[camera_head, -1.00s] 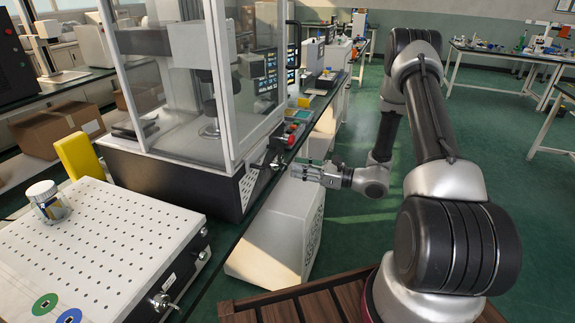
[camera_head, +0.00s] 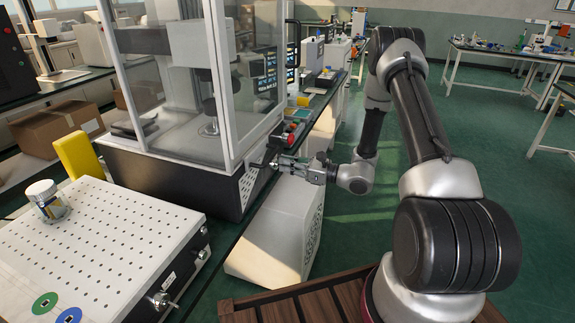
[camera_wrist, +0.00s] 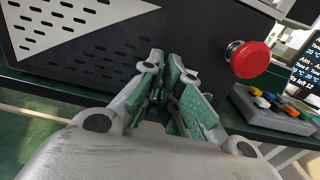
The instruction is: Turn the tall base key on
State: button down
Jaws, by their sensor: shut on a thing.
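The tall machine with clear panels (camera_head: 225,120) stands on a black base (camera_head: 160,178), and its base front also fills the upper wrist view (camera_wrist: 110,45). My gripper (camera_head: 277,161) is against the right end of that base. In the wrist view, my gripper (camera_wrist: 166,68) has its green-padded fingers closed close together at the black panel. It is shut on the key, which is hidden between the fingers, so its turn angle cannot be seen.
A red button (camera_wrist: 248,60) sticks out of the panel right of my fingers. A grey box with coloured buttons (camera_wrist: 275,108) stands on the bench further right. A white perforated plate (camera_head: 110,240) is at the front left. Green floor is open to the right.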

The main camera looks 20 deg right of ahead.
jog(key=shift+m, duration=0.3)
jog(key=m, duration=0.5)
jog(key=shift+w+d, duration=0.2)
jog(key=m, duration=0.6)
jog(key=shift+w+d+f, duration=0.1)
jog(key=shift+w+f, duration=0.05)
jog(key=shift+f, duration=0.1)
jog(key=shift+m, duration=0.3)
jog(key=c, duration=1.6)
grip_release()
jog(key=shift+c, duration=0.2)
jog(key=v, duration=1.2)
